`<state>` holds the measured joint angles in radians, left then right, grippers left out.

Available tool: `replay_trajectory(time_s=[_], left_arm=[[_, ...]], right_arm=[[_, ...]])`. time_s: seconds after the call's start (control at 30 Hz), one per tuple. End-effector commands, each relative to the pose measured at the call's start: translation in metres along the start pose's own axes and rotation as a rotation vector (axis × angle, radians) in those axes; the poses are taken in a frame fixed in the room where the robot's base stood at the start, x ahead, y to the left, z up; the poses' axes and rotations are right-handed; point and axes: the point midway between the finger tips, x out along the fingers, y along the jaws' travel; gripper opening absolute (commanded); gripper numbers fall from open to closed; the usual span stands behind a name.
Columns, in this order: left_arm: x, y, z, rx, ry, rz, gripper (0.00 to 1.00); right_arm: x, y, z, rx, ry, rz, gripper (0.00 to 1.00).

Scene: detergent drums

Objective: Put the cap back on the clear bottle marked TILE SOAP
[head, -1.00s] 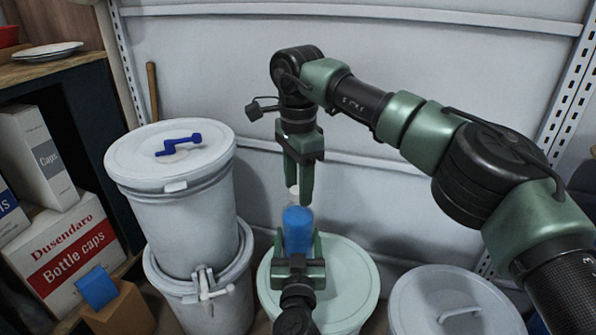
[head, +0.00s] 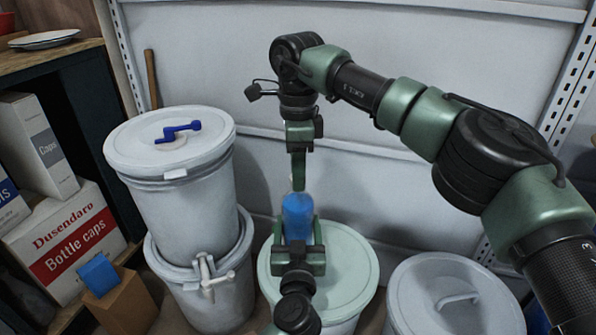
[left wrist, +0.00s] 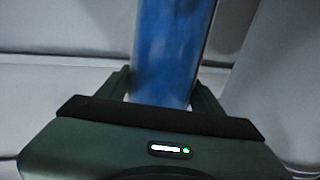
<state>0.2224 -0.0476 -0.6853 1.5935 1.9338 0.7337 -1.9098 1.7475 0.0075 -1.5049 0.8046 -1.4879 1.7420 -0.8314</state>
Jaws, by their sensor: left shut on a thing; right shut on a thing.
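The clear bottle (head: 298,220) with blue contents stands upright over the pale green drum lid in the head view. No TILE SOAP marking is readable. My left gripper (head: 298,236) is shut on its lower part. The left wrist view also shows the bottle (left wrist: 172,50) between the left fingers (left wrist: 165,90). My right gripper (head: 298,184) points down directly above the bottle, its fingertips at the bottle's neck. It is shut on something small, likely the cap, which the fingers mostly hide. I cannot tell whether the cap touches the neck.
The pale green drum (head: 345,270) is below the bottle. Stacked white drums (head: 170,200) with a blue handle and a tap stand left. A grey-lidded drum (head: 430,290) stands right. A shelf with boxes (head: 70,240) is far left, and the wall is close behind.

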Motion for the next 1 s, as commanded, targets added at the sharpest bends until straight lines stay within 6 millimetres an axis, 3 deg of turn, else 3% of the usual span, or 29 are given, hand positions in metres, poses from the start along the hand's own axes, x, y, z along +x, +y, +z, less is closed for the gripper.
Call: replay_trajectory(time_s=[0.5, 0.6, 0.77, 0.8, 0.87, 1.0], left_arm=[[-0.0002, 0.0006, 0.0001, 0.0, 0.0, 0.001, 0.0], [-0.0002, 0.0006, 0.0, 0.0, 0.0, 0.001, 0.0], [-0.0002, 0.0006, 0.0, 0.0, 0.0, 0.001, 0.0], [-0.0002, 0.0006, 0.0, 0.0, 0.0, 0.001, 0.0], [-0.0002, 0.0005, 0.0, 0.0, 0.0, 0.001, 0.0], [-0.0002, 0.0005, 0.0001, 0.0, 0.0, 0.001, 0.0]], right_arm=[[0.0004, -0.0005, 0.0001, 1.268, -0.003, -0.002, 0.0], [0.0005, -0.0005, 0.0002, 1.442, -0.003, -0.002, 0.0], [0.0005, -0.0005, 0.0002, 1.454, -0.003, -0.002, 0.0], [0.0005, -0.0005, 0.0002, 1.453, -0.003, -0.002, 0.37], [0.0005, -0.0004, 0.0002, 1.453, -0.003, -0.002, 0.54], [0.0006, -0.0003, 0.0001, 1.452, -0.002, -0.001, 0.54]])
